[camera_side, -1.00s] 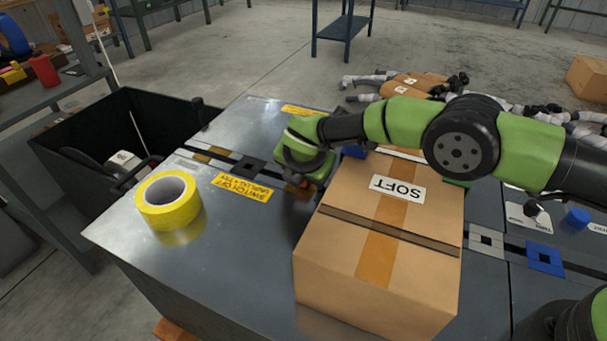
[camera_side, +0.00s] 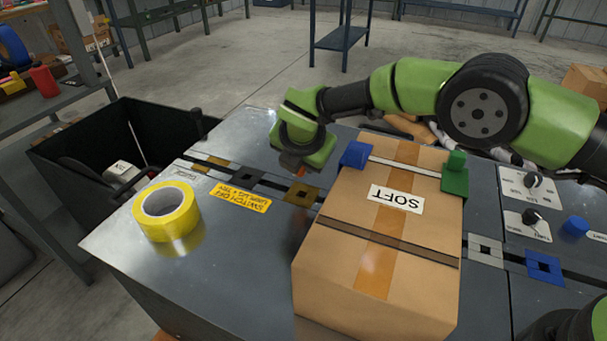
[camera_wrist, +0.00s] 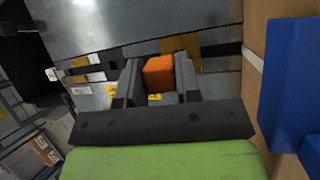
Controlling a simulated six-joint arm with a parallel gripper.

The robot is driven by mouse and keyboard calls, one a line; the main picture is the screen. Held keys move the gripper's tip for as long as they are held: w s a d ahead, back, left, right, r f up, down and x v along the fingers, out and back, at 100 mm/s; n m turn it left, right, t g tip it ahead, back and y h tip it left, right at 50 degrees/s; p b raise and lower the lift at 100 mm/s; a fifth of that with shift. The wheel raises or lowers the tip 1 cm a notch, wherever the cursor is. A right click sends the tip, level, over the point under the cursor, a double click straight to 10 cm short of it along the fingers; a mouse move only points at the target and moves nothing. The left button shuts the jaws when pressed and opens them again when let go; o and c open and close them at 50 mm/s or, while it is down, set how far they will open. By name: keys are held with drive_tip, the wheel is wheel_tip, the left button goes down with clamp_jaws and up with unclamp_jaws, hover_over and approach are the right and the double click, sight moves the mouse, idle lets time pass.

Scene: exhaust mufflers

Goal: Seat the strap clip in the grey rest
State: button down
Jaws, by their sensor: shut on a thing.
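My gripper (camera_side: 298,170) is shut on an orange block (camera_wrist: 159,74), which looks like the strap clip. In the wrist view the block stands between the two grey fingers. In the side view only a little orange shows under my gripper, above the table just left of the carton. The grey rest (camera_side: 485,240), a flat square frame with a dark centre, is on the table right of the carton, well away from my gripper. It is not seen in the wrist view.
A carton (camera_side: 340,260) marked SOFT carries a blue block (camera_side: 355,154), a green block (camera_side: 455,175) and a pale strap. A brown-yellow square (camera_side: 301,195) lies below my gripper. A blue square (camera_side: 544,265) is beside the grey rest. A yellow tape roll (camera_side: 167,212) stands left.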

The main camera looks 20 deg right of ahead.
wheel_tip(320, 180, up, 4)
drive_tip(key=shift+r, duration=0.25)
drive_tip(key=shift+d, duration=0.15)
